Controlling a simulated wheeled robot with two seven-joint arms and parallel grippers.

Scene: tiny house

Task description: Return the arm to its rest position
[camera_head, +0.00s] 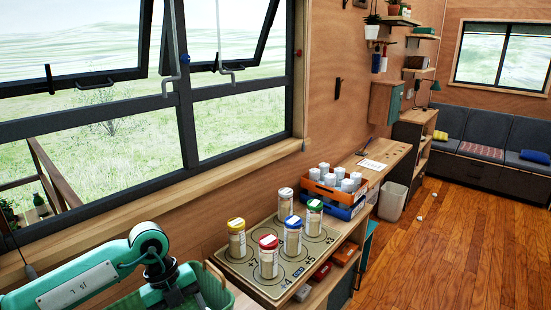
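My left arm (75,286) comes in from the lower left, teal and bent at a rounded joint (148,240). From there it goes down past the bottom edge beside a green basket (219,284). The fingers of my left gripper do not show, and I cannot tell whether it holds anything. My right arm and gripper are not in view.
Jars with white (285,204), green (314,218), yellow (237,239), blue (292,235) and red (268,258) lids stand upright on a numbered mat (283,283). Behind them is an orange-and-blue crate (345,212) of white-topped containers. Windows line the left; wooden floor (450,240) at right is mostly clear.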

